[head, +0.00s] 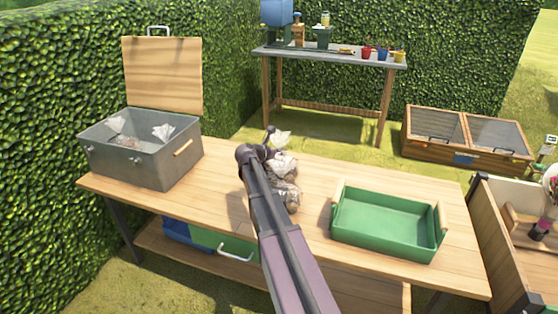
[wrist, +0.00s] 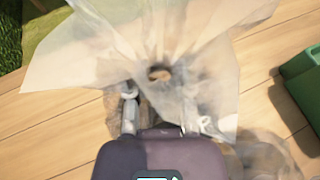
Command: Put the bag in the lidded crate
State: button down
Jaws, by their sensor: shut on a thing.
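The lidded crate (head: 152,168) is a grey metal box at the left end of the bench. Its wooden lid (head: 163,75) stands open at the back, and bags with pale flared tops (head: 163,132) lie inside. My gripper (head: 268,152) is over the middle of the bench, to the right of the crate. It is shut on the gathered neck of a clear bag (head: 282,141); the bag's flared top (wrist: 165,45) spreads out beyond the fingers in the wrist view. Another clear bag (wrist: 265,158) shows beside it at the lower right. My arm hides part of the bags in the head view.
A green tray (head: 385,250) sits to the right on the wooden bench (head: 225,185). Bare bench lies between my gripper and the crate. A back table (head: 330,54) holds pots; a wooden cold frame (head: 468,140) is at the right.

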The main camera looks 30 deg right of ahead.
jog(key=shift+f+b, duration=0.75)
jog(key=shift+f, duration=0.35)
jog(key=shift+c, duration=2.4)
grip_release()
jog(key=shift+r, duration=0.2)
jog(key=p+v, duration=0.4)
jog(key=v, duration=0.8)
jog(key=shift+p, duration=0.3)
jog(key=shift+s, duration=0.1)
